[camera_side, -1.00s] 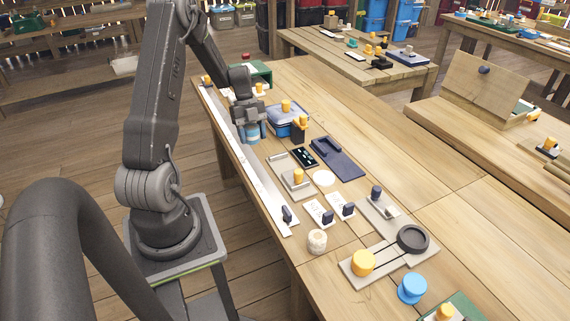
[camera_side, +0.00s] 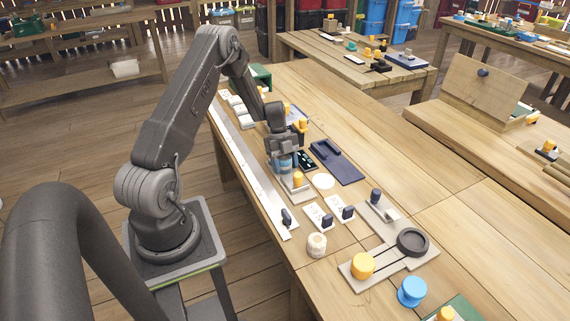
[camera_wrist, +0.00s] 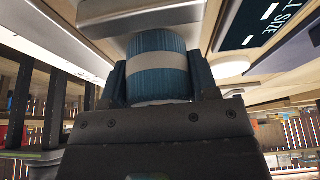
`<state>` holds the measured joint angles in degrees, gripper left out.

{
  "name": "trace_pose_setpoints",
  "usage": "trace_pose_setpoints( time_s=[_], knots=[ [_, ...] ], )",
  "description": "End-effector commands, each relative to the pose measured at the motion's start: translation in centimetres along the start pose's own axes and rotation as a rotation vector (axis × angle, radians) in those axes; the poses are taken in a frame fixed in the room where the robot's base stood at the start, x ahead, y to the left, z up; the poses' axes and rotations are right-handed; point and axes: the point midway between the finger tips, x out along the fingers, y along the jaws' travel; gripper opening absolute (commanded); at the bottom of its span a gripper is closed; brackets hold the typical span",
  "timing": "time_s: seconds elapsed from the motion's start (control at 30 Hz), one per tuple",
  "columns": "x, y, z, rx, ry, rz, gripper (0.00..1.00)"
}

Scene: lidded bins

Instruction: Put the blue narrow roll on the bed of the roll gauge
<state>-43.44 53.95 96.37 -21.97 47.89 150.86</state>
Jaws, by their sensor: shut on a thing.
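My gripper (camera_side: 283,158) is shut on the blue narrow roll (camera_side: 285,166). In the wrist view the roll (camera_wrist: 156,45), blue ribbed with a pale band, stands between the two fingers of my gripper (camera_wrist: 160,80). A grey plate with a yellow knob (camera_side: 298,180), which looks like the roll gauge, lies right at and below the roll. Its far part is hidden behind my gripper. A pale plate edge (camera_wrist: 140,15) shows just past the roll in the wrist view. I cannot tell whether the roll touches the bed.
A dark size card (camera_side: 307,159) and a navy tray (camera_side: 337,162) lie to the right. A long pale strip (camera_side: 245,170) runs along the left table edge. Nearer are white cards with dark knobs (camera_side: 318,216), a cream roll (camera_side: 317,245) and a blue spool (camera_side: 411,291).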

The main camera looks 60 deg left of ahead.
Motion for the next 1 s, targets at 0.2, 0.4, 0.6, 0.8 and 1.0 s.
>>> trace_pose_setpoints(
  time_s=[0.2, 0.4, 0.6, 0.8, 1.0],
  knots=[
    [-0.1, 0.0, 0.0, 0.001, -0.001, -0.001, 0.31],
    [0.1, 0.0, 0.1, 0.001, -0.001, -0.001, 0.63],
    [0.1, 0.0, 0.1, 0.001, -0.001, -0.001, 0.80],
    [0.1, 0.0, 0.1, 0.001, -0.001, -0.001, 0.80],
    [-1.6, -0.1, 0.1, 0.001, -0.003, -0.005, 0.80]
  ],
)
